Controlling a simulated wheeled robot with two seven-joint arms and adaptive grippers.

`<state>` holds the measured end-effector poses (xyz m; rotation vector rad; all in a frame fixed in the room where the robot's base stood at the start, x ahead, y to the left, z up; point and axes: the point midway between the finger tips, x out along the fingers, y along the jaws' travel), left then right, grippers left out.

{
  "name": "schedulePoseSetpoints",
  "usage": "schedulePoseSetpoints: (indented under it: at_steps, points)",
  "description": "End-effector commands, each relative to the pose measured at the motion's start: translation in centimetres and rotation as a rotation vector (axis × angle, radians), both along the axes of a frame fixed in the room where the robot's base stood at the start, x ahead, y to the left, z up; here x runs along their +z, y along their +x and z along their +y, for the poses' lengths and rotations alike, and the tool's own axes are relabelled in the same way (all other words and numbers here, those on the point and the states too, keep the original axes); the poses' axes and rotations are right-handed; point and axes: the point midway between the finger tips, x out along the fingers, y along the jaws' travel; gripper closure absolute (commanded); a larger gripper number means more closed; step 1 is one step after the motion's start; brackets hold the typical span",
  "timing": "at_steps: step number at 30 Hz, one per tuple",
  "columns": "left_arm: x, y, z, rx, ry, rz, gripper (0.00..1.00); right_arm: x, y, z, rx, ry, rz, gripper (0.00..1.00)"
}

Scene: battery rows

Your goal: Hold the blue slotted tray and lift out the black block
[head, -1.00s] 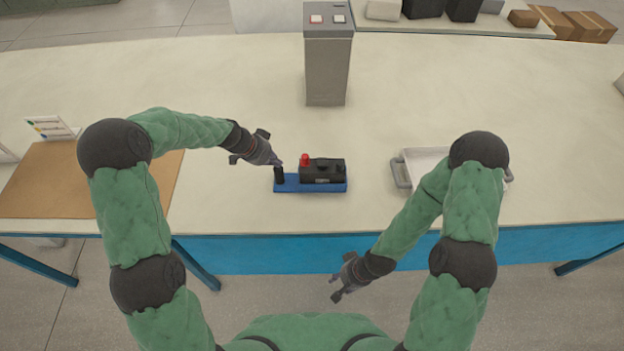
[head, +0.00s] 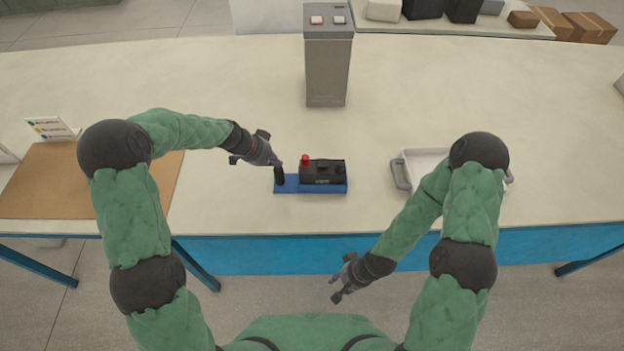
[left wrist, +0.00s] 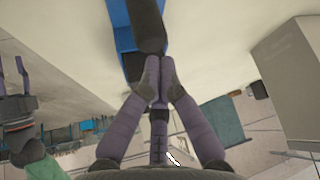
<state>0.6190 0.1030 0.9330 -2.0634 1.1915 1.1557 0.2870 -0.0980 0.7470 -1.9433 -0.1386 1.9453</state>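The blue slotted tray (head: 312,189) lies on the table near its front edge. The black block (head: 322,174), with a red knob on its left top, sits in it. A black upright grip (head: 279,176) stands at the tray's left end. My left gripper (head: 278,165) reaches it from the left. In the left wrist view, my left gripper's fingers (left wrist: 160,82) close together on the dark grip (left wrist: 148,35), with the blue tray (left wrist: 122,38) beside it. My right gripper (head: 340,284) hangs in front of the table, away from the tray; its finger opening is unclear.
A grey box-shaped post (head: 328,75) with a red and a white button stands behind the tray. A white bin (head: 425,160) with grey handles stands to the right, partly behind my right arm. A brown mat (head: 45,185) lies at the left. The table around the tray is clear.

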Motion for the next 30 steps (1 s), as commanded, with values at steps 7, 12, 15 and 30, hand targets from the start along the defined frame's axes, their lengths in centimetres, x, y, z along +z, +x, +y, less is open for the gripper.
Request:
schedulePoseSetpoints:
  at_steps: [7, 12, 15, 30]
  points:
    - [0.0, 0.0, 0.0, 0.0, 0.0, 0.0, 1.0, 0.0, 0.0, 0.0, 0.0, 0.0, 0.0, 0.6]
    - [-0.2, 0.0, 0.0, 0.0, 0.0, 0.0, 1.0, -0.2, 0.0, 0.0, 0.0, 0.0, 0.0, 0.6]
    - [-0.3, 0.0, 0.0, 0.0, 0.0, 0.0, 1.0, -0.4, 0.0, 0.0, 0.0, 0.0, 0.0, 0.6]
    - [-1.0, 0.0, 0.0, 0.0, 0.0, 0.0, 1.0, -1.3, 0.0, 0.0, 0.0, 0.0, 0.0, 0.6]
